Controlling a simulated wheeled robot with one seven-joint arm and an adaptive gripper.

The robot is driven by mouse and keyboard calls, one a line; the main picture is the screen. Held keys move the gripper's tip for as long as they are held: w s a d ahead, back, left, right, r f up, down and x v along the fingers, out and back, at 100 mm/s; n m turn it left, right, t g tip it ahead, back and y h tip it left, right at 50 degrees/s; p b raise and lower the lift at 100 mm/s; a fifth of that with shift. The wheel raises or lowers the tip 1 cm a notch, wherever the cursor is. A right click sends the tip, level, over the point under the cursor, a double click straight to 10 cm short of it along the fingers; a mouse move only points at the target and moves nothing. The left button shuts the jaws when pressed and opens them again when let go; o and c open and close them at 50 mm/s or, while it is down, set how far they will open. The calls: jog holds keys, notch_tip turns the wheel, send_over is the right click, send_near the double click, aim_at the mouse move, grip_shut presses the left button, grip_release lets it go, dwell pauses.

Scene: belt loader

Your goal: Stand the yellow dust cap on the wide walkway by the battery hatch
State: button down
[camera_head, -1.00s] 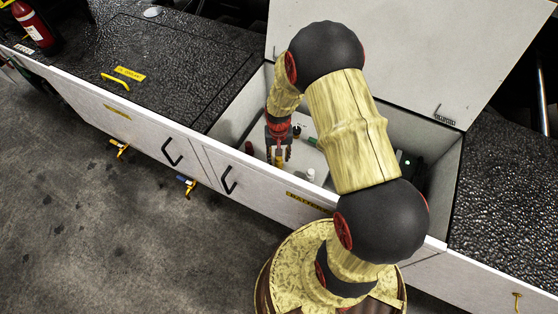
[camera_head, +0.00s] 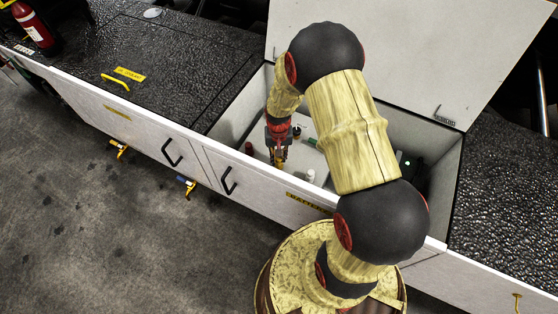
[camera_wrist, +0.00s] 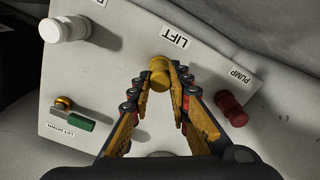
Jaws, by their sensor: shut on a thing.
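The yellow dust cap (camera_wrist: 158,72) sits at the LIFT label on a white panel in the wrist view. My gripper (camera_wrist: 161,80) is shut on it, one finger on each side. In the head view my gripper (camera_head: 278,160) reaches down inside the open battery hatch (camera_head: 238,135), and the cap between its fingers is small there. I cannot tell whether the cap is still seated on its fitting. The wide walkway (camera_head: 185,55) is the dark textured top to the left of the hatch.
On the panel (camera_wrist: 115,30) are a white cap (camera_wrist: 65,29), a red cap (camera_wrist: 231,108) by PUMP and a green-handled valve (camera_wrist: 75,121). The raised lid (camera_head: 420,60) stands behind my arm. A yellow handle (camera_head: 115,82) and a fire extinguisher (camera_head: 35,28) are at the left.

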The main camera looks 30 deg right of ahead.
jog(key=shift+r+p, duration=0.65)
jog(key=shift+r, duration=0.1)
dwell(0.8)
jog(key=shift+r+p, duration=1.15)
jog(key=shift+r, duration=0.2)
